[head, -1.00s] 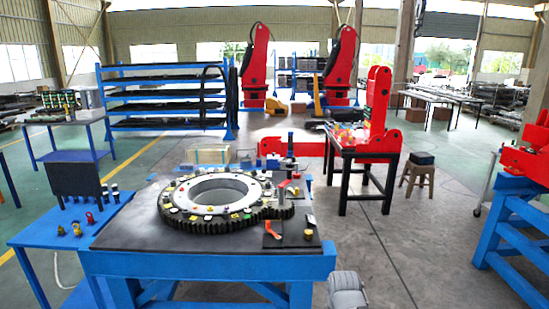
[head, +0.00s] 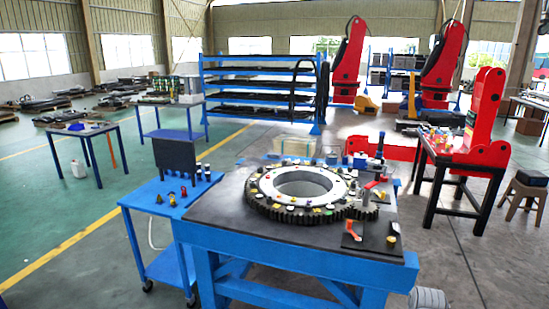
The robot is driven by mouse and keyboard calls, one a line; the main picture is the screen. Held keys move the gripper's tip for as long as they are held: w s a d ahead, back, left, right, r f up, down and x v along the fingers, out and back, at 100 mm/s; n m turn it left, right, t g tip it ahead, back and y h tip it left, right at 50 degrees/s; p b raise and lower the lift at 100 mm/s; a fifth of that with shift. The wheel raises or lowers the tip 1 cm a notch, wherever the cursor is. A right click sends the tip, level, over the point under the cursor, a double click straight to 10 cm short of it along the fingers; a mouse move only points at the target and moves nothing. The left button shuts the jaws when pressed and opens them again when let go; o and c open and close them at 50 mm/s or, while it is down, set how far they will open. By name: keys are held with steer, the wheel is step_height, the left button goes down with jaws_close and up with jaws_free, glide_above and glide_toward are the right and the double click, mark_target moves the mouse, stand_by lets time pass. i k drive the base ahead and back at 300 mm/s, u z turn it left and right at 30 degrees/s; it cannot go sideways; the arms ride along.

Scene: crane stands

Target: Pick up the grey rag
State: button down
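I cannot make out a grey rag for sure in the head view. Small items, too small to name, lie on the small blue-legged table (head: 101,131) at the left. The blue workbench (head: 300,244) in front carries a large dark toothed ring (head: 262,207) with many small parts on it. My gripper is not in view. A grey rounded shape shows at the bottom edge, right of the bench; I cannot tell what it is.
A blue cart (head: 150,192) with a dark upright panel (head: 187,165) adjoins the bench's left side. A white jug (head: 78,169) stands on the floor under the left table. A black-legged table (head: 433,202) stands right. The green floor (head: 60,220) at left is clear.

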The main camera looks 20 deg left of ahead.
mark_target(270, 154)
steer(key=z, duration=0.6)
steer(key=i, duration=3.3)
steer(key=z, duration=0.05)
